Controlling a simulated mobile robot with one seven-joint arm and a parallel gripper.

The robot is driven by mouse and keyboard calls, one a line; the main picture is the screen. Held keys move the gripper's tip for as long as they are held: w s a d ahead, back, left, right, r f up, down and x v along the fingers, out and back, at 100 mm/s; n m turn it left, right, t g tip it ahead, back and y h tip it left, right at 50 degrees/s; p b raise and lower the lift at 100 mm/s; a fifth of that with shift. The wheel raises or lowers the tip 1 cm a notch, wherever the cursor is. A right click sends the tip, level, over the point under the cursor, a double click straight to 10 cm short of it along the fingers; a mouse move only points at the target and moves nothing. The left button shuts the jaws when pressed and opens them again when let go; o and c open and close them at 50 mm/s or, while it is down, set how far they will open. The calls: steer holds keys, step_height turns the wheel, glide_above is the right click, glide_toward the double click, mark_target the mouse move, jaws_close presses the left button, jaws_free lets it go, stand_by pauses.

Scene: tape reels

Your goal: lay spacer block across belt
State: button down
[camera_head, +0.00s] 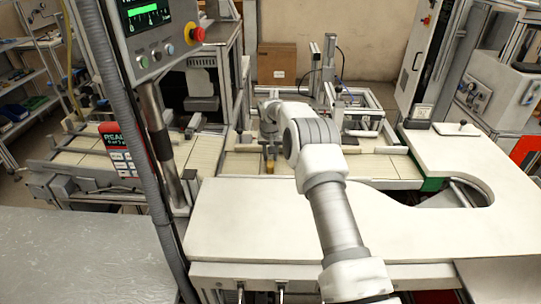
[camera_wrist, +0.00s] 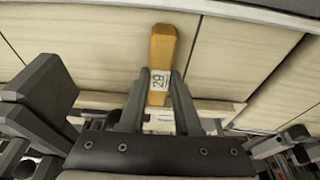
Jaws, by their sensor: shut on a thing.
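The pale slatted belt (camera_wrist: 95,45) lies beneath the block. In the head view, my gripper (camera_head: 269,158) is over the belt (camera_head: 240,163), and a small yellow end of the block (camera_head: 270,168) shows below it. I cannot tell whether the block touches the belt.
A metal rail (camera_wrist: 265,15) runs along the belt's edge. A white worktop (camera_head: 250,215) lies in front of the belt. A control panel (camera_head: 150,35) on a post and a red-black sign (camera_head: 120,150) stand at left. A cardboard box (camera_head: 277,63) is at the back.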

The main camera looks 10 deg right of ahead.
steer(key=c, duration=0.6)
jaws_free()
steer(key=s+d+f+v, duration=0.1)
steer(key=s+v, duration=0.2)
steer(key=v, duration=1)
steer(key=s+v, duration=0.2)
steer(key=v, duration=1.2)
steer(key=s+r+n+t, duration=0.1)
steer(key=s+r, duration=0.5)
steer(key=s, duration=0.6)
steer(key=s+f, duration=0.2)
steer(key=s, duration=1.1)
steer(key=s+f+n+t, duration=0.1)
steer(key=s, duration=1.2)
steer(key=shift+d+f+y+b, duration=0.2)
steer(key=shift+f+y+b, duration=0.1)
steer(key=shift+f+b, duration=0.1)
